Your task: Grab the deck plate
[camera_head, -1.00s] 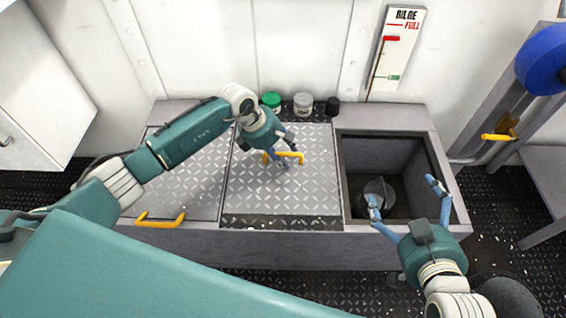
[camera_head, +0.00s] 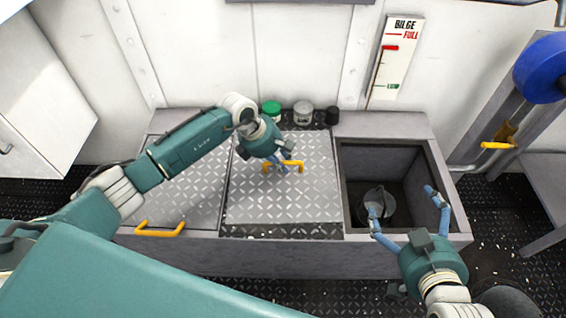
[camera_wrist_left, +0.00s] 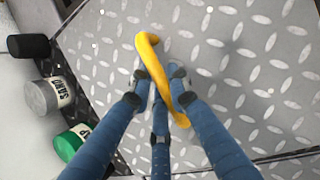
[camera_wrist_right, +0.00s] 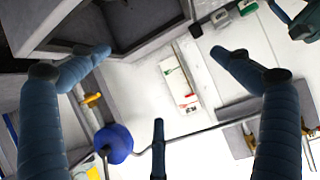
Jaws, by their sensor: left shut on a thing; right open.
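The deck plate (camera_head: 290,205) is a silver tread plate with a yellow handle, lying in the middle of the grey bench top. My left gripper (camera_head: 284,167) is shut on its yellow handle. The left wrist view shows the fingers on both sides of the handle (camera_wrist_left: 148,52) and the plate (camera_wrist_left: 250,55) beneath. A similar plate (camera_head: 190,195) with its own yellow handle (camera_head: 160,229) lies to the left. My right gripper (camera_head: 402,200) is open and empty, over the front right of the open compartment.
The open compartment (camera_head: 395,165) on the right holds a grey pail-like object (camera_head: 378,201). A green-lidded jar (camera_head: 271,108), a grey jar (camera_head: 303,113) and a black one (camera_head: 332,115) stand behind the plate. A blue round object (camera_head: 545,70) hangs at the right.

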